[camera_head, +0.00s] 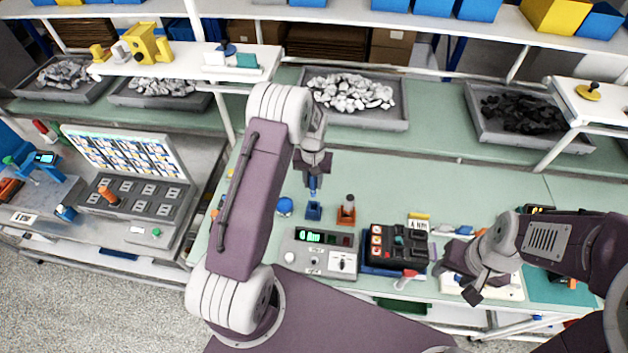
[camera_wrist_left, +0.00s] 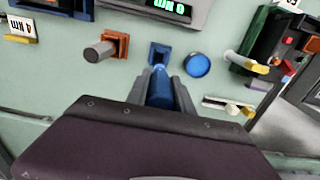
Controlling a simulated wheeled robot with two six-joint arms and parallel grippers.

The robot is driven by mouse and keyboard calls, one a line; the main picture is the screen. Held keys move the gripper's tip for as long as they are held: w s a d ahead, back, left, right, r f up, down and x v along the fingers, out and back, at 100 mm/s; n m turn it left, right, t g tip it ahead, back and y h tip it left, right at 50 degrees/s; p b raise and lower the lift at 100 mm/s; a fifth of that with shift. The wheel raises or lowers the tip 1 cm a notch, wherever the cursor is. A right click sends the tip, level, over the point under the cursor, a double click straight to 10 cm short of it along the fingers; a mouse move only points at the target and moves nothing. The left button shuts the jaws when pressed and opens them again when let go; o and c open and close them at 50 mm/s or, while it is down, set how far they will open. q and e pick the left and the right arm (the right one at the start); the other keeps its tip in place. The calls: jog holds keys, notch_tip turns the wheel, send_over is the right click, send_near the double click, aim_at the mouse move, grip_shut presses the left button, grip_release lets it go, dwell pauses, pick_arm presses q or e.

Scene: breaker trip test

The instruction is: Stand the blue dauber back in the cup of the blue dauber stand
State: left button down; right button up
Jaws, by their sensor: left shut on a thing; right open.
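My left gripper (camera_head: 314,172) is shut on the blue dauber (camera_head: 313,186), which hangs below its fingers. The dauber also shows between the fingers in the left wrist view (camera_wrist_left: 160,88). The blue dauber stand (camera_head: 314,211) sits on the green bench just below the dauber. In the left wrist view the stand (camera_wrist_left: 158,53) shows just past the dauber's end. I cannot tell whether the dauber's tip touches the cup. My right gripper (camera_head: 462,275) is open at the right, over a white board, far from the stand.
An orange stand holding a grey-topped dauber (camera_head: 347,208) is right of the blue stand, and a round blue pot (camera_head: 285,206) is left. A grey meter box (camera_head: 319,254) and a black breaker unit (camera_head: 397,245) stand in front.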

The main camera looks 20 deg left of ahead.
aim_at(314, 193)
pick_arm(q)
jog(key=shift+d, duration=0.3)
jog(key=shift+a+f+b, duration=0.2)
jog(key=shift+f+b, duration=0.35)
jog(key=shift+f, duration=0.15)
notch_tip(314, 193, down, 4)
jog(key=b, duration=0.3)
jog(key=shift+f, duration=0.15)
jog(key=shift+f+b, duration=2.45)
jog(key=shift+f, duration=0.65)
jog(key=c, duration=1)
grip_release()
